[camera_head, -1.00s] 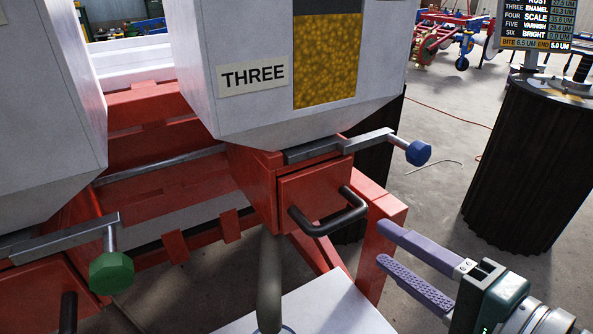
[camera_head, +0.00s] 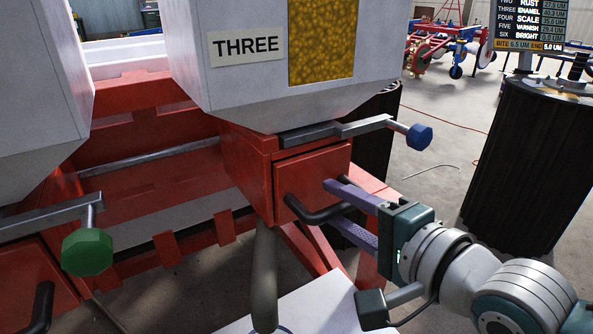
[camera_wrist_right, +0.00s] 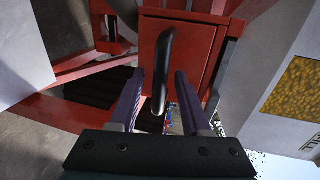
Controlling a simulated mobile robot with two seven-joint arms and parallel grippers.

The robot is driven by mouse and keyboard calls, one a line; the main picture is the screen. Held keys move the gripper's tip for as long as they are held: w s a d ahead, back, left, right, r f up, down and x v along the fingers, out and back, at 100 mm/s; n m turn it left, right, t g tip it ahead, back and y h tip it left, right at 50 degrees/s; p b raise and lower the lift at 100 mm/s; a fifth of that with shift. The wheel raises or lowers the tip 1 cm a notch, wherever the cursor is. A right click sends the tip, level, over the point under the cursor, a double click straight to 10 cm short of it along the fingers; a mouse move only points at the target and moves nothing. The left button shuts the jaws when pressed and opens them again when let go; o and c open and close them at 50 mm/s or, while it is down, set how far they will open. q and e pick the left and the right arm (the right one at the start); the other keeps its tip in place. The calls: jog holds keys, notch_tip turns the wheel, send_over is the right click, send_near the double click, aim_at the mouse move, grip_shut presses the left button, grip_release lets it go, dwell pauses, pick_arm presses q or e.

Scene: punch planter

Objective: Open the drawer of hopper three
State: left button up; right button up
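Hopper three (camera_head: 250,90) is a pale box labelled THREE with a yellow grain window. Below it is its red drawer (camera_head: 312,172) with a black bar handle (camera_head: 310,212); the drawer front sits against its red housing. My right gripper (camera_head: 335,205) is at the handle, its purple fingers apart. In the right wrist view, the handle (camera_wrist_right: 164,70) lies between the two open fingers (camera_wrist_right: 158,95), with gaps visible on both sides. Whether a finger touches it I cannot tell. My left gripper is not in view.
A metal slide with a blue knob (camera_head: 419,136) sticks out just above the drawer. A neighbouring hopper with a green knob (camera_head: 87,252) is at left. A dark ribbed drum (camera_head: 520,160) stands at right. A red frame lies below.

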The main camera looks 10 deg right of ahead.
grip_shut()
dwell(1.2)
